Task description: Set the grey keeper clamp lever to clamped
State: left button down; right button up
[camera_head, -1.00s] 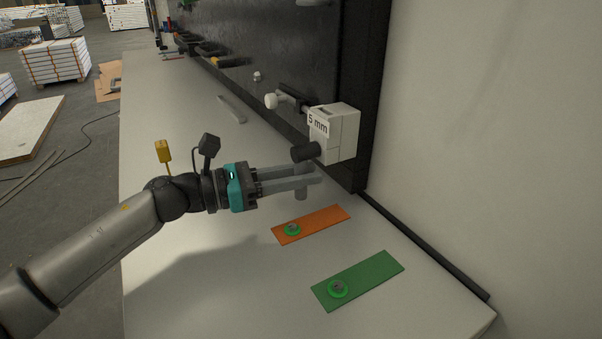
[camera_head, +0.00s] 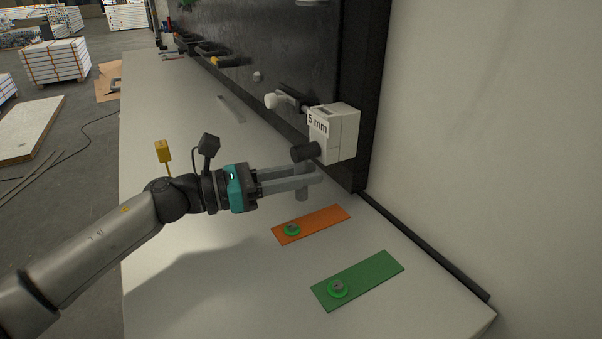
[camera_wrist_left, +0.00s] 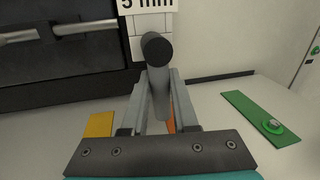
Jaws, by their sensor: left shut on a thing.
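The grey clamp lever (camera_head: 302,194) is a round grey bar hanging below the white block marked "5 mm" (camera_head: 342,132). A dark round knob end (camera_head: 304,152) sticks out from the block above it. My left gripper (camera_head: 312,177) reaches in from the left, its two fingers shut on the lever just under the knob. In the left wrist view the lever (camera_wrist_left: 158,97) runs down between the two fingers, with the dark knob end (camera_wrist_left: 157,48) in front of the block. The fingers hide part of the lever. My right gripper is not in view.
An orange plate (camera_head: 322,222) and a green plate (camera_head: 368,276), each with a green ring, lie on the pale bench (camera_head: 225,285) below the block. A dark upright panel (camera_head: 300,60) stands behind.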

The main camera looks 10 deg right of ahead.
pick_arm(q)
jog(key=n, duration=0.1)
jog(key=s+n, duration=0.1)
jog(key=shift+d+n+h, duration=0.15)
jog(key=shift+n+h, duration=0.15)
jog(key=shift+s+d+r+n+t+p, duration=0.15)
jog(key=shift+n+p, duration=0.1)
jog(key=shift+n, duration=0.45)
jog(key=shift+s+r+n+t+p, duration=0.1)
jog(key=shift+s+n+p, duration=0.15)
jog(key=shift+n, duration=0.45)
jog(key=shift+s+d+r+n+t+p, duration=0.15)
jog(key=shift+n+p, duration=0.1)
jog(key=shift+n, duration=0.45)
jog(key=shift+a, duration=0.1)
jog(key=c, duration=0.7)
grip_release()
jog(key=shift+h, duration=0.3)
jog(key=b+v, duration=0.3)
jog(key=v, duration=1.1)
jog(key=shift+a+f, duration=0.15)
jog(key=shift+a, duration=0.1)
jog(key=shift+s+a, duration=0.1)
jog(key=shift+a, duration=0.25)
